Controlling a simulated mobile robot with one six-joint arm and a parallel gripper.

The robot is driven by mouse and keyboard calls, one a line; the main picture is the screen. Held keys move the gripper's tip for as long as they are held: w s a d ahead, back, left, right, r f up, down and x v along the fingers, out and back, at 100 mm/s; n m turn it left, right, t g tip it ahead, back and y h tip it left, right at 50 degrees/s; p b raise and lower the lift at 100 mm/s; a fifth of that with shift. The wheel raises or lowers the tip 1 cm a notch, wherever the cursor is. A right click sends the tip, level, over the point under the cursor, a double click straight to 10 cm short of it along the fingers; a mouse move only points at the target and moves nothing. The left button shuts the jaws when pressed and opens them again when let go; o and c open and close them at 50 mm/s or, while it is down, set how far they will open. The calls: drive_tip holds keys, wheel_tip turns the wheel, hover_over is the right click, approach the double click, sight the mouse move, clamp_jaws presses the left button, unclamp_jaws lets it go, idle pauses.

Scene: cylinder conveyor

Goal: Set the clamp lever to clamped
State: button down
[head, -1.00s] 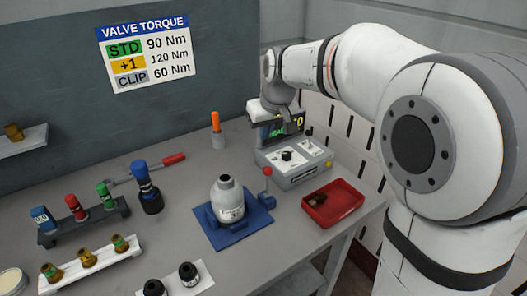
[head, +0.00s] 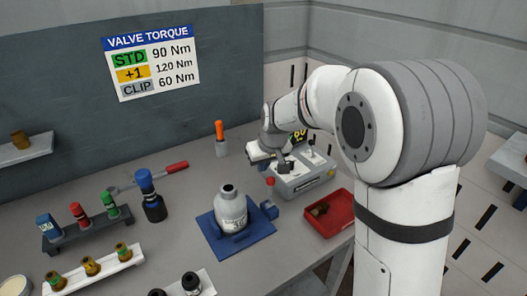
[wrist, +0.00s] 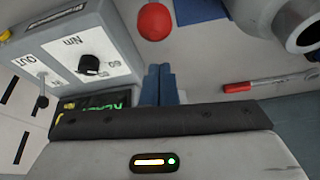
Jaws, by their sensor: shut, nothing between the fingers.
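The clamp lever has a red ball knob (head: 270,181) and stands roughly upright at the right side of the blue clamp base (head: 212,228). A grey gas cylinder (head: 231,209) stands upright in that base. My gripper (head: 286,168) is above and behind the knob, close to the grey torque unit, and apart from the lever. In the wrist view, the shut, empty fingers (wrist: 159,84) point toward the red knob (wrist: 155,21), which shows beyond their tips. The lever's stem is mostly hidden there, and its clamp setting cannot be read.
The grey torque unit (head: 300,184) with a dial and toggle stands behind right of the lever. A red tray (head: 328,212) lies to its front right. Racks of coloured valves (head: 85,229) are at left.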

drive_tip(key=s, duration=0.1)
drive_tip(key=s+d, duration=0.1)
drive_tip(key=s, duration=0.1)
drive_tip(key=shift+d+r, duration=0.15)
drive_tip(key=shift+d, duration=0.05)
drive_tip(key=shift+s+a, duration=0.1)
